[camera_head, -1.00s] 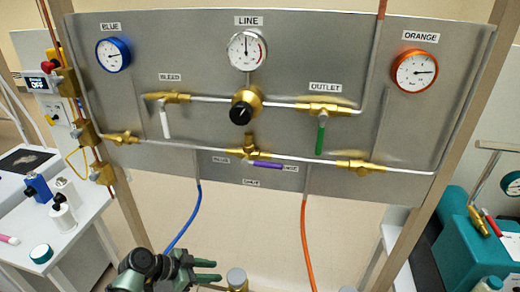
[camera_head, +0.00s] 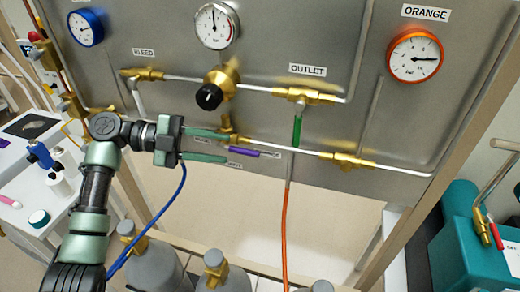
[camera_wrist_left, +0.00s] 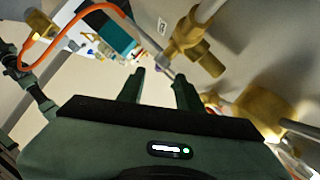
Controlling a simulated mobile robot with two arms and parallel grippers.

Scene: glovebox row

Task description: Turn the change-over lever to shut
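The change-over lever (camera_head: 244,153) is a short purple handle on the brass change-over valve (camera_head: 228,135), low in the middle of the panel. The lever points right and slightly down. Small labels around it are partly covered and too small to read surely. My left gripper (camera_head: 228,147) is open, its two green fingers pointing right, one above the other, at the lever's valve end. I cannot tell whether they touch it. In the left wrist view the fingers (camera_wrist_left: 159,80) are apart, and the purple handle is not clearly visible. My right gripper is not in view.
The grey panel (camera_head: 340,120) carries pipes, the green outlet lever (camera_head: 297,131), a black regulator knob (camera_head: 209,97) and gauges. A blue hose (camera_head: 165,208) and an orange hose (camera_head: 284,240) hang below it. Gas cylinders (camera_head: 160,262) stand beneath. A teal case (camera_head: 465,245) is at right.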

